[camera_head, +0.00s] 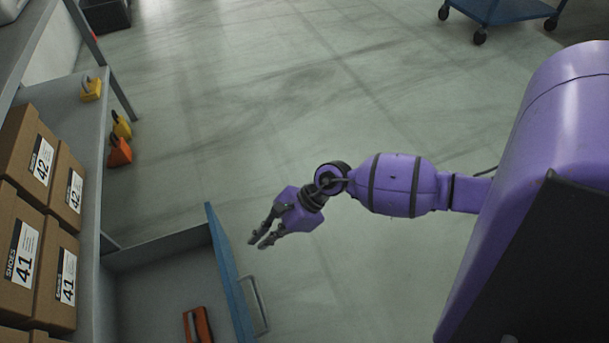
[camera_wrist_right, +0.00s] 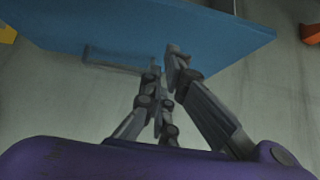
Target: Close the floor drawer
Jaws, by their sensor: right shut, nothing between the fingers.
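The floor drawer (camera_head: 165,270) is pulled out from under the shelf at the lower left of the head view. Its blue front panel (camera_head: 229,270) faces right and carries a grey bar handle (camera_head: 258,304). An orange-red object (camera_head: 198,325) lies inside. My right gripper (camera_head: 258,243) is shut and empty, just right of the panel's far part; in the head view it appears apart from the handle. In the right wrist view, the blue panel (camera_wrist_right: 220,40) and its handle (camera_wrist_right: 110,62) show beyond the fingers (camera_wrist_right: 170,65). Contact cannot be told. My left gripper is not in view.
Shoe boxes (camera_head: 60,225) stand on the shelf at left. A yellow padlock-like item (camera_head: 91,89) is on the shelf; yellow (camera_head: 122,126) and orange (camera_head: 120,153) items are beside its edge. A blue cart (camera_head: 505,10) stands at the far right. The middle floor is clear.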

